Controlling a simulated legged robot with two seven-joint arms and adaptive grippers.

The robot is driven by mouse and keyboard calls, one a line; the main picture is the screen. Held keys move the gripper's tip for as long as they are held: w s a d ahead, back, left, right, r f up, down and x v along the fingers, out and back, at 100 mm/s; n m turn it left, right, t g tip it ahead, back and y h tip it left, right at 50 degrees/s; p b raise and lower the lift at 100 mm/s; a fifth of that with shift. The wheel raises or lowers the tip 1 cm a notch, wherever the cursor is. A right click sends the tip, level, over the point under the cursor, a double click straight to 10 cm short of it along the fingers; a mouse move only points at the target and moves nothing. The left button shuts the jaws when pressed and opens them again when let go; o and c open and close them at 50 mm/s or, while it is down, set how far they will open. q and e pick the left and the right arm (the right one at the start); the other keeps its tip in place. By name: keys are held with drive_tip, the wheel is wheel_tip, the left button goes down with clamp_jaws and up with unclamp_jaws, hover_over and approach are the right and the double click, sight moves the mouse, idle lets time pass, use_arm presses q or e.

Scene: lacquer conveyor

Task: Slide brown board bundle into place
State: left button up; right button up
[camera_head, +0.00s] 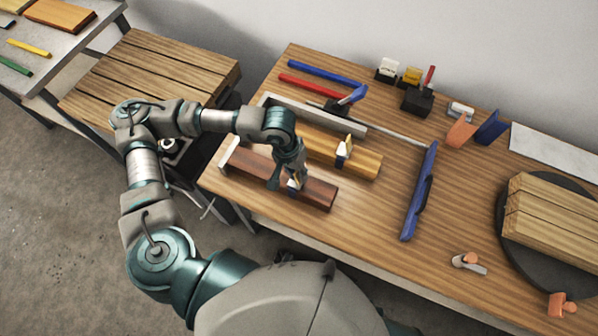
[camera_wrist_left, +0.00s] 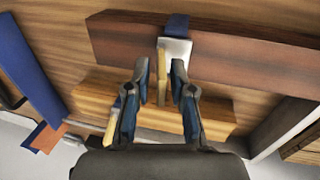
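The dark brown board bundle (camera_head: 320,193) lies on the workbench, its left end near a pale end stop (camera_head: 229,154). It also spans the top of the left wrist view (camera_wrist_left: 240,60). A white and blue fitting with a tan upright handle (camera_wrist_left: 162,88) sits on it. My left gripper (camera_head: 296,183) is over the bundle at this fitting. In the left wrist view its fingers (camera_wrist_left: 161,80) are apart on either side of the handle, with gaps visible; contact cannot be told. My right gripper is not in view.
A lighter board bundle (camera_head: 365,160) with a similar handle lies behind the brown one, before a grey rail (camera_head: 330,118). A blue bar (camera_head: 420,190) lies to the right. A board stack (camera_head: 555,210) rests on a black disc at far right.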

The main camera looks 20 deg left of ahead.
use_arm(q)
drive_tip(key=shift+o, duration=0.2)
drive_tip(key=shift+a, duration=0.3)
drive_tip(key=v, duration=1.1)
drive_tip(key=shift+r, duration=0.35)
drive_tip(key=shift+w+a, duration=0.1)
